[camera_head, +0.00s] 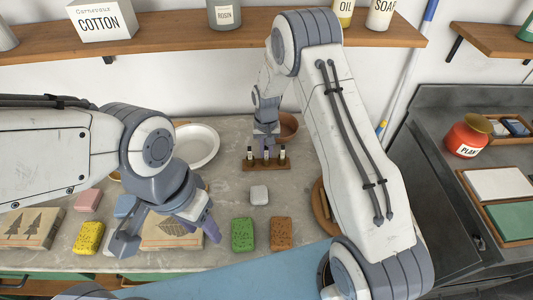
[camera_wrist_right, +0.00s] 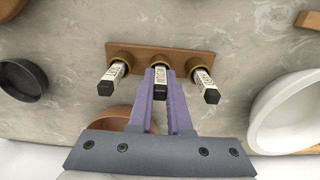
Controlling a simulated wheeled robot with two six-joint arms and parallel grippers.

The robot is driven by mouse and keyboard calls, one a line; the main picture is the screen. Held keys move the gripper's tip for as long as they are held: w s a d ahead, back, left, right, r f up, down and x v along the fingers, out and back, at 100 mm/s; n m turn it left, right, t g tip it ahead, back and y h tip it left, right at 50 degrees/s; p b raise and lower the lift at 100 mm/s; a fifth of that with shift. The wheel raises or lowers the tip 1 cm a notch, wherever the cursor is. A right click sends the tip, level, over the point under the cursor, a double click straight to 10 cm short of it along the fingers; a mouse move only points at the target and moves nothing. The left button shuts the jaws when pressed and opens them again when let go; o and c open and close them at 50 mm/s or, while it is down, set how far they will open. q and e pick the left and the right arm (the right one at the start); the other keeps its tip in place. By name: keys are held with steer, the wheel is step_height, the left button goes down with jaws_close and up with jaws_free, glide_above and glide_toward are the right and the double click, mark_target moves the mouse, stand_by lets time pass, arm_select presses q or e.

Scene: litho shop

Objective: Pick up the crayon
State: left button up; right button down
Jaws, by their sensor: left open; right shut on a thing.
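Three dark-tipped crayons with pale labels stand in a small brown wooden holder (camera_head: 267,166) near the back of the counter. The right wrist view shows the left crayon (camera_wrist_right: 113,76), middle crayon (camera_wrist_right: 161,77) and right crayon (camera_wrist_right: 204,84) in their round sockets on the holder (camera_wrist_right: 140,52). My right gripper (camera_head: 266,143) reaches down over the holder. Its purple fingers (camera_wrist_right: 161,85) are shut on the middle crayon, one on each side; the crayon is still in its socket. My left gripper (camera_head: 168,238) is open and empty above a printing stone at the counter's front left.
Green (camera_head: 242,234) and orange (camera_head: 281,233) sponges and a light grey block (camera_head: 259,195) lie in front of the holder. A white basin (camera_head: 197,145) is left of it; a brown bowl (camera_head: 288,126) is close behind it.

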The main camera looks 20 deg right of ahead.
steer(key=shift+r, duration=0.15)
steer(key=shift+r+b, duration=0.55)
steer(key=shift+r, duration=0.1)
steer(key=shift+s+a+r+b, duration=0.1)
steer(key=shift+s+r+b, duration=0.2)
steer(key=shift+r, duration=0.15)
steer(key=shift+s+r+b, duration=0.15)
steer(key=shift+r+b, duration=0.1)
steer(key=shift+r, duration=0.15)
steer(key=s+a+b, duration=0.3)
steer(key=s+b, duration=0.1)
steer(key=s, duration=1.2)
steer(key=shift+s+a, duration=0.2)
steer(key=shift+s, duration=0.2)
steer(key=shift+r, duration=0.1)
